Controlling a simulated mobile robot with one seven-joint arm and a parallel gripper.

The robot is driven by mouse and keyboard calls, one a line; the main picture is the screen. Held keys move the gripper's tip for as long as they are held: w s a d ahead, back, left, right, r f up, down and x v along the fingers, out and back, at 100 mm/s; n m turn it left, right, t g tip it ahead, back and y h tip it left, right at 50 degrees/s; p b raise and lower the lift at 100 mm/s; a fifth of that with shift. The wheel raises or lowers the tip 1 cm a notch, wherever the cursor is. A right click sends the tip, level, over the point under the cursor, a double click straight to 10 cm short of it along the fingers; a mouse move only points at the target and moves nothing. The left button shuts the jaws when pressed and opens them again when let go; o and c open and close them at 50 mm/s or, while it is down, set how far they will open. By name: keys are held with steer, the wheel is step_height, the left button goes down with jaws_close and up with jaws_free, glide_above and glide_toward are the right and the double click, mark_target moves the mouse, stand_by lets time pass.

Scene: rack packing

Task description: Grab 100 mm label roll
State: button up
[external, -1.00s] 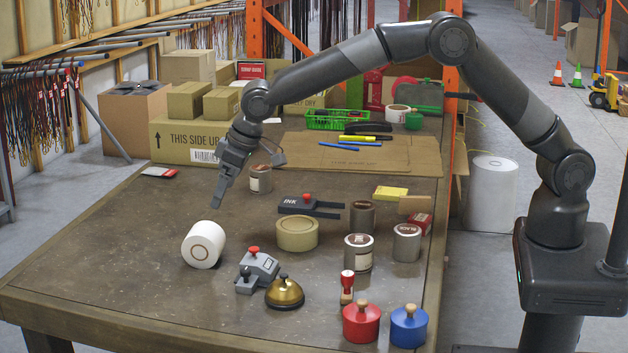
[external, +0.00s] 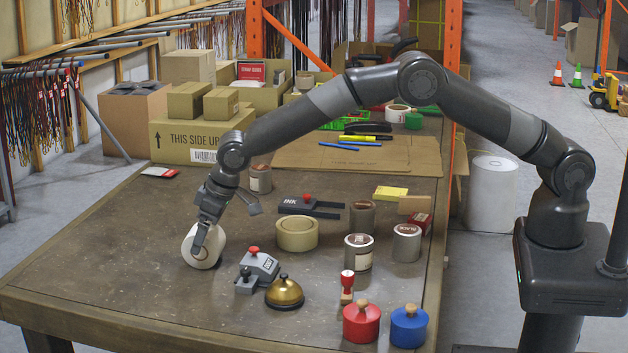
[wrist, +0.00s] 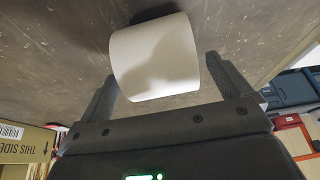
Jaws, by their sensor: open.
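The white label roll (external: 206,256) lies on its side at the left of the table. In the wrist view the label roll (wrist: 155,58) sits between and just beyond the two fingers. My gripper (external: 207,236) reaches down over the roll from above. In the wrist view my gripper (wrist: 160,75) is open, with one finger on each side of the roll. Whether the fingers touch the roll I cannot tell.
A grey stamping device (external: 258,267) and a brass bell (external: 285,292) stand right of the roll. A beige tape roll (external: 296,234) and several tins stand further right. A large carton (external: 175,138) stands behind. The table (external: 110,265) left of the roll is clear.

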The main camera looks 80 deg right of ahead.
steer(key=shift+x, duration=0.8)
steer(key=c, duration=1.2)
steer(key=shift+r, duration=0.1)
steer(key=shift+c, duration=0.4)
steer(key=shift+r, duration=0.1)
